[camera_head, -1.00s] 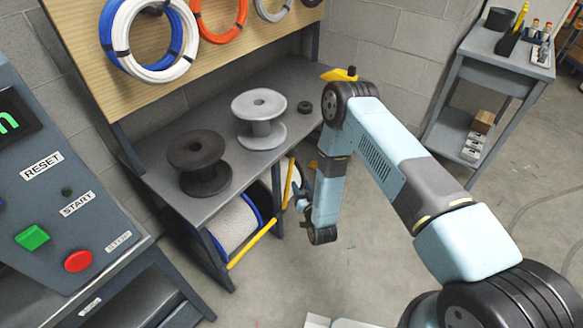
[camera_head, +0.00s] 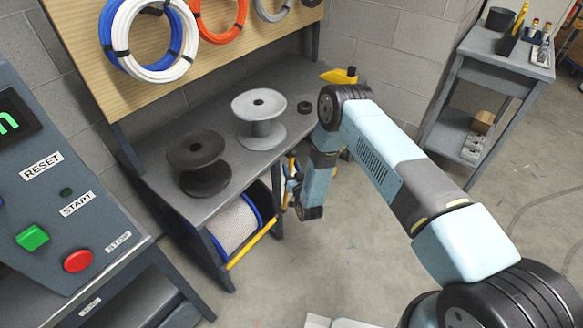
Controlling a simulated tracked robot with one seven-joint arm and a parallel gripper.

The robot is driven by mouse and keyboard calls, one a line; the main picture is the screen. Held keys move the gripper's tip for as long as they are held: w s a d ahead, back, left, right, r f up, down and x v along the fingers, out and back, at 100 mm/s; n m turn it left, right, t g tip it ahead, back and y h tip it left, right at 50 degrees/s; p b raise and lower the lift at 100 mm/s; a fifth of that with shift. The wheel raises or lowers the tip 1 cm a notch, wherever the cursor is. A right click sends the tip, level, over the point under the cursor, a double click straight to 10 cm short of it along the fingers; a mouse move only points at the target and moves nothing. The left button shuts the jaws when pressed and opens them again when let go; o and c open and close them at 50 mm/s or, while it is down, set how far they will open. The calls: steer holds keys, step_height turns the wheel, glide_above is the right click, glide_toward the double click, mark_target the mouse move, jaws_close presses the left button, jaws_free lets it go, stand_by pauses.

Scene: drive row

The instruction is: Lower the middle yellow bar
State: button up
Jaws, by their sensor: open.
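A yellow bar (camera_head: 251,244) slants low across the front of the left bay under the bench, before a reel of white cable with blue rims (camera_head: 235,222). A second yellow bar (camera_head: 286,196) stands steeply upright just to its right, partly hidden by my gripper. I cannot tell whether it is the middle one; further bars would be behind my arm. My gripper (camera_head: 291,187) is open at the end of my arm, close beside the upright bar. Whether it touches the bar is not clear.
The bench (camera_head: 228,198) carries a dark spool (camera_head: 198,165) and a grey spool (camera_head: 259,118). A control panel (camera_head: 65,205) with green and red buttons stands at left. A grey cart (camera_head: 497,62) stands back right. The floor (camera_head: 340,265) in front is clear.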

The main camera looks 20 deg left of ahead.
steer(key=shift+x, duration=0.95)
steer(key=shift+c, duration=0.5)
jaws_close()
steer(key=shift+d, duration=0.3)
steer(key=shift+a, duration=0.15)
steer(key=shift+w+f, duration=0.1)
steer(key=shift+w, duration=0.05)
